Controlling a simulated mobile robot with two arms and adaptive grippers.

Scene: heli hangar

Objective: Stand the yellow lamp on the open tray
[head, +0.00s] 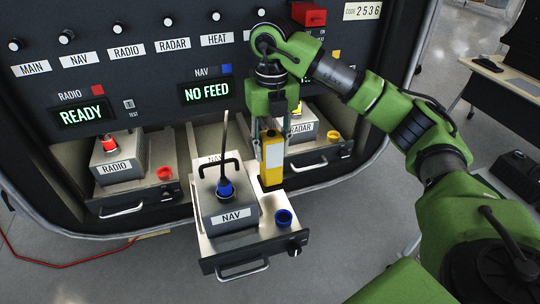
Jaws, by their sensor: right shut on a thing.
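The gripper points down and is shut on the lamp's top. The open tray (265,246) is pulled out of the panel under the NAV label and carries a grey NAV box (229,213). The lamp shows at the tray's right side, behind the blue ring (284,217). I cannot tell whether its base touches the tray. My left gripper is not in view.
The NAV box has a black handle and a blue plug with a tall cable (225,135) rising beside the lamp. RADIO (117,167) and RADAR (301,130) boxes sit in trays on either side. The panel (155,85) stands behind. A desk (505,80) is at the right.

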